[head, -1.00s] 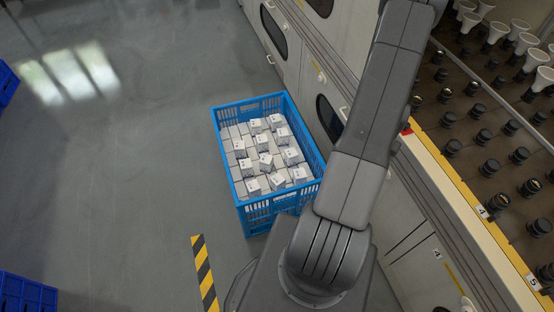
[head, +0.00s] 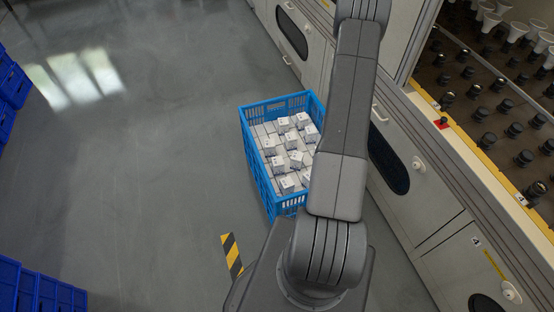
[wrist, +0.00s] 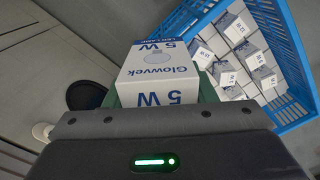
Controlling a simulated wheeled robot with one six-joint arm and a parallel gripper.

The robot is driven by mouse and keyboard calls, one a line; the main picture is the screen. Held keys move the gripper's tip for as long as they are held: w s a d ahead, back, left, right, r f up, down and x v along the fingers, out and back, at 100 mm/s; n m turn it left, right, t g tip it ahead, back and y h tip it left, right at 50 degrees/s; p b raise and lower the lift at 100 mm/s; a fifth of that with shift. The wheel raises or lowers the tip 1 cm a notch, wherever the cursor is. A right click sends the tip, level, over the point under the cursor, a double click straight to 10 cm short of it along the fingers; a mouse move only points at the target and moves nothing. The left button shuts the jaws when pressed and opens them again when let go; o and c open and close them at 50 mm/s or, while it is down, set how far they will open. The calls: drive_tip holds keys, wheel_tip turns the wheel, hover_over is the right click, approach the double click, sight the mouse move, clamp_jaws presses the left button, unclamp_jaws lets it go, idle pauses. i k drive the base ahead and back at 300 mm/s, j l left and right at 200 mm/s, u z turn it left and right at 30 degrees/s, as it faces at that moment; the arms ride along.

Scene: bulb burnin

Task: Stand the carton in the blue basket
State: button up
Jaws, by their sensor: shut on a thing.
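The carton (wrist: 158,68) is a white box with blue print reading "Glowvek" and "5 W". It shows in the wrist view, where my gripper (wrist: 160,98) is shut on it and hides its lower part. The blue basket (head: 262,178) stands on the floor in the head view, filled with several white cartons, some standing higher than the rest. Its blue rim also shows in the wrist view (wrist: 284,42), beyond and to the right of the held carton. In the head view my gripper and the held carton are out of sight, and my arm covers the basket's right side.
Grey cabinets (head: 410,165) with dark oval windows run close along the right of the basket. A rack of bulbs and black sockets (head: 490,100) is above them. Blue crates (head: 40,290) stand at the left. The floor (head: 150,190) between is clear, with a striped mark (head: 231,254).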

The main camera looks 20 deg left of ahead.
sight(268, 134)
drive_tip(key=j, duration=2.45)
drive_tip(key=i+j, duration=1.05)
drive_tip(key=i, duration=0.15)
drive_tip(key=i+l, duration=0.1)
drive_tip(key=i, duration=0.15)
